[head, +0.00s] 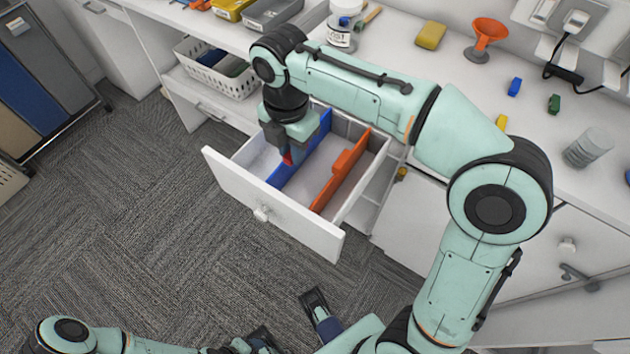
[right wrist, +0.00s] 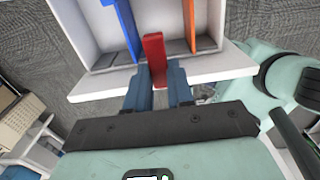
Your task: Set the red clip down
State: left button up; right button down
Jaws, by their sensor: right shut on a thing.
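The red clip (head: 288,158) is held by my right gripper (head: 290,152) above the open drawer. In the right wrist view the clip (right wrist: 155,58) sticks out between the two blue-grey fingers (right wrist: 160,88), which are shut on it. The drawer (head: 275,226) has a blue divider (head: 300,160) and an orange divider (head: 342,170). In the head view the clip overlaps the blue divider; its height above the drawer floor is unclear.
The counter (head: 440,85) above the drawer holds an orange funnel (head: 487,36), a yellow sponge-like block (head: 430,35), a jar (head: 341,32) and small coloured clips. A white basket (head: 215,70) stands on a shelf at left. The carpet (head: 130,200) in front of the drawer is clear.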

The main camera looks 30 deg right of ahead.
jog(key=b, duration=0.4)
send_over(297, 197)
jog(key=s, duration=0.2)
jog(key=f, duration=1.5)
jog(key=shift+w+a, duration=0.25)
jog(key=shift+a, duration=0.1)
pick_arm(q)
jog(key=w+a+f+t+b, duration=0.1)
jog(key=w+f, duration=0.3)
jog(key=f, duration=0.1)
jog(key=shift+w+a+f+t+y, duration=0.2)
jog(key=shift+a+t+y, duration=0.1)
jog(key=shift+y, duration=0.1)
pick_arm(e)
jog(key=shift+f, duration=2.35)
jog(key=shift+f, duration=0.2)
jog(key=c, duration=1)
grip_release()
pick_arm(q)
jog(key=shift+w+f, duration=0.1)
pick_arm(e)
jog(key=shift+r, duration=0.15)
